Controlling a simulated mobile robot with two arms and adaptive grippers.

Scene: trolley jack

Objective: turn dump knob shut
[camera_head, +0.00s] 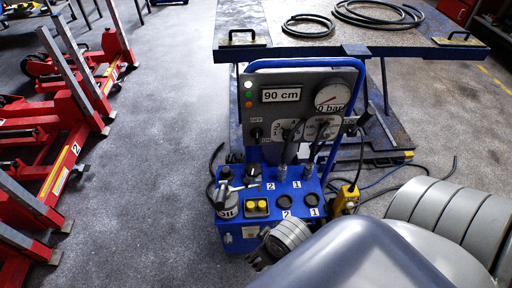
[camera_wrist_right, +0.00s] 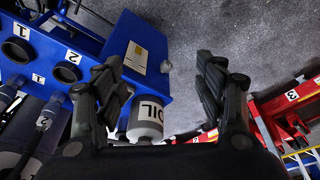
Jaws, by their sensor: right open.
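The panel carries a "90 cm" display, a round gauge and black dials (camera_head: 256,133). Black knobs (camera_head: 225,173) stand on the unit's top, behind the grey oil container (camera_head: 228,211). I cannot tell which knob is the dump knob. My right gripper (camera_head: 258,260) is low at the unit's front, empty. In the right wrist view its fingers (camera_wrist_right: 160,62) are spread, with the oil container (camera_wrist_right: 146,122) seen between them. My left gripper is not in view.
Red lifting stands (camera_head: 75,100) line the left. The blue lift table (camera_head: 380,38) stands behind the unit, with black hoses on top. A yellow pendant (camera_head: 345,200) and loose cables are at the unit's right.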

